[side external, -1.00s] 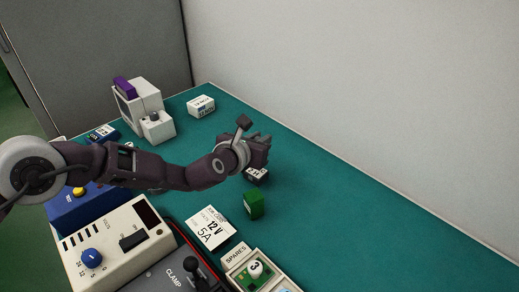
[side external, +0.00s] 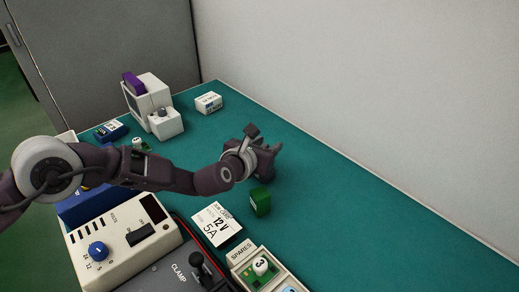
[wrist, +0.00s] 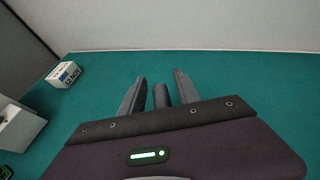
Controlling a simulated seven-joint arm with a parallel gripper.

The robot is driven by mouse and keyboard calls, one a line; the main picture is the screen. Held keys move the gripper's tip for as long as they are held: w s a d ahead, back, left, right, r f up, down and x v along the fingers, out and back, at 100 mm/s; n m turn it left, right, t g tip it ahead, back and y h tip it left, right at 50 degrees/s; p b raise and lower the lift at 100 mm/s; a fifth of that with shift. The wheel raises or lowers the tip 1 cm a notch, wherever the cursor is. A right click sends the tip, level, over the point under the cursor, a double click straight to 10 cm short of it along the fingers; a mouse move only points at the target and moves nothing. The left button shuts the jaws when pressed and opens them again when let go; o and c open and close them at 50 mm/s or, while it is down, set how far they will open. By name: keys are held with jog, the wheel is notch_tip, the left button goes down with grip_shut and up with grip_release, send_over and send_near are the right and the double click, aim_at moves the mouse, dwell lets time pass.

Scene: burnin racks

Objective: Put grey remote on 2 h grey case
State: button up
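My gripper (side external: 266,156) hangs low over the mat in the side view, right of the upper middle. In the wrist view its two dark fingers (wrist: 159,77) are spread apart. A dark grey upright piece (wrist: 161,96) shows between them, with green mat visible on both sides. I cannot tell whether it is the grey remote or another part. No grey remote can be made out with certainty in the side view; the area under the gripper is hidden. No case with a readable "2 h" mark shows.
A green block (side external: 260,202) stands just in front of my gripper. A white labelled box (side external: 208,103) and a pale machine (side external: 166,124) with a purple block (side external: 133,83) stand behind. The right mat is clear.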

jog(key=v, duration=1.1)
jog(key=shift+s+a, duration=0.15)
jog(key=shift+s, duration=0.05)
jog(key=s+a+r+m+g+h, duration=0.1)
jog(key=a+r+m, duration=0.3)
jog(key=r+m, duration=0.25)
jog(key=s+a+r+m+g, duration=0.1)
jog(key=s+a+r+m, duration=0.1)
jog(key=a+r+m, duration=0.4)
jog(key=s+a+r+m+g+y, duration=0.1)
jog(key=s+a+r+m+y, duration=0.1)
jog(key=s+a+r+m, duration=0.55)
jog(key=s+a+f+m+g+y, duration=0.2)
jog(key=s+a+m, duration=0.3)
jog(key=s+a, duration=0.4)
jog(key=s+a+f+m+g+y, duration=0.1)
jog(key=s+a+m, duration=0.5)
jog(key=s, duration=1)
jog(key=a+f+y, duration=0.1)
jog(key=a, duration=0.2)
jog(key=shift+g, duration=0.4)
